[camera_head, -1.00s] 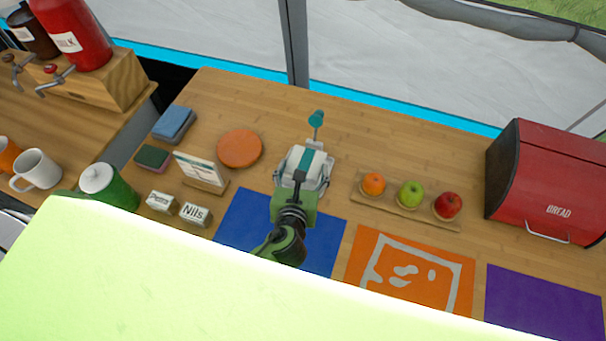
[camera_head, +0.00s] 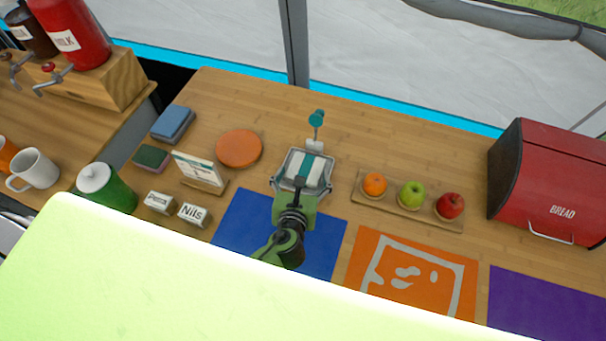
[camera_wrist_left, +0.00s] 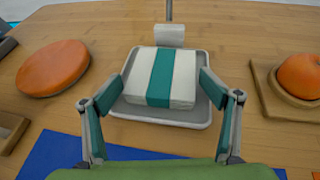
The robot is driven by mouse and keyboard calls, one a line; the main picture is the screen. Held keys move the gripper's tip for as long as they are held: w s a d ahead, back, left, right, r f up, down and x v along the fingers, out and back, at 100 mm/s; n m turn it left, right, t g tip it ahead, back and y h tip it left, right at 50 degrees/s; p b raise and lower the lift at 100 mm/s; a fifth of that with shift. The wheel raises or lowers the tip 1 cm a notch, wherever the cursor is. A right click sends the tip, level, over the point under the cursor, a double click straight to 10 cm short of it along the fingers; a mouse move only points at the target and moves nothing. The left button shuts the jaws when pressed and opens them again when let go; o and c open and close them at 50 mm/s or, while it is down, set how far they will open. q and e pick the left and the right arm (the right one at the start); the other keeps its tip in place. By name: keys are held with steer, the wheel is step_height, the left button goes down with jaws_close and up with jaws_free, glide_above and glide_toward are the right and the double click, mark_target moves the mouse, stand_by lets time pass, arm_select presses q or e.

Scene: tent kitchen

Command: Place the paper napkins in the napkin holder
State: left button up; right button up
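The paper napkins, a white stack with a teal stripe (camera_wrist_left: 161,78), lie flat in the grey tray of the napkin holder (camera_wrist_left: 160,118). The stack also shows in the head view (camera_head: 308,170). Behind it stands the holder's arm with a teal knob (camera_head: 317,118) and a pale block (camera_wrist_left: 169,36) at the stack's far edge. My left gripper (camera_wrist_left: 161,88) is open, its fingers spread to either side of the stack, with a gap at the right. Whether the left pad touches the stack or tray I cannot tell. My right gripper is not in view.
An orange round disc (camera_head: 239,149) lies left of the holder. A wooden fruit tray (camera_head: 450,222) holds an orange and apples at right. A small sign (camera_head: 198,169) stands at left. A blue mat (camera_head: 237,222) lies under my arm. A red bread box (camera_head: 548,180) is far right.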

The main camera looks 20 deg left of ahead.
arm_select(q)
steer(key=shift+r, duration=0.1)
stand_by(0.4)
steer(key=v, duration=1.2)
steer(key=shift+s, duration=0.1)
